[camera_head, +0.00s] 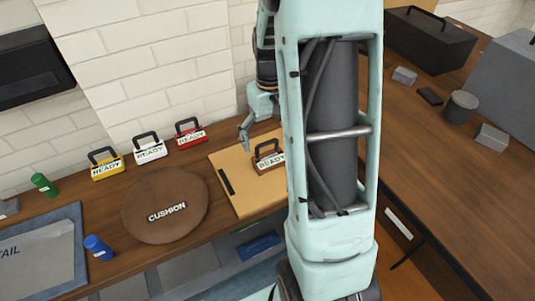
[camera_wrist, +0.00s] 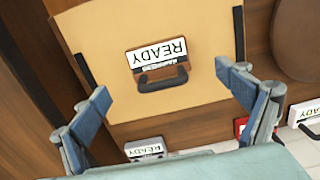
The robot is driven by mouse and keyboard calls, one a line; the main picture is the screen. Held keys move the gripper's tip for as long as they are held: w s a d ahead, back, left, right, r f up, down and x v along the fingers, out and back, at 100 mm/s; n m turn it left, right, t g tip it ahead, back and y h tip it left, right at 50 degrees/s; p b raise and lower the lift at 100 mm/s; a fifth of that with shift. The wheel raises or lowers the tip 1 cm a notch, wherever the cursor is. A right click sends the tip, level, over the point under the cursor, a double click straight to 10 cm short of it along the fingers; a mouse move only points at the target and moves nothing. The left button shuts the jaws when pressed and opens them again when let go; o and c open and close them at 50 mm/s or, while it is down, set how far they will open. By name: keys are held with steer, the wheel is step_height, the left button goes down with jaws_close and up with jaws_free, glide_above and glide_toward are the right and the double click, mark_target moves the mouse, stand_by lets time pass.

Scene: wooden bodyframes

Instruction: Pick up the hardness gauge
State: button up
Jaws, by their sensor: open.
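No label names a hardness gauge; several similar handled blocks read "READY". A brown block (camera_head: 268,158) with a dark handle and white label sits on a tan board. In the wrist view this brown block (camera_wrist: 157,62) lies between and beyond my fingertips, apart from them. My gripper (camera_wrist: 163,80) is open and empty. In the head view my gripper (camera_head: 258,122) is above the board's back edge, partly hidden by my arm. Yellow (camera_head: 107,166), white (camera_head: 150,150) and red (camera_head: 190,134) blocks stand along the wall. A grey block (camera_wrist: 145,148) shows in the wrist view.
The tan board (camera_head: 230,166) carries a black clip. Left of it lies a round brown cushion (camera_head: 140,225). Green (camera_head: 44,184) and blue (camera_head: 98,247) bottles are further left. A side counter at right holds a dark toolbox (camera_head: 430,38) and a grey cup (camera_head: 460,106).

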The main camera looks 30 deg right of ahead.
mark_target(269, 157)
steer(key=f, duration=0.8)
steer(key=shift+w+d+f, duration=0.1)
steer(key=shift+w, duration=0.1)
steer(key=c, duration=1.4)
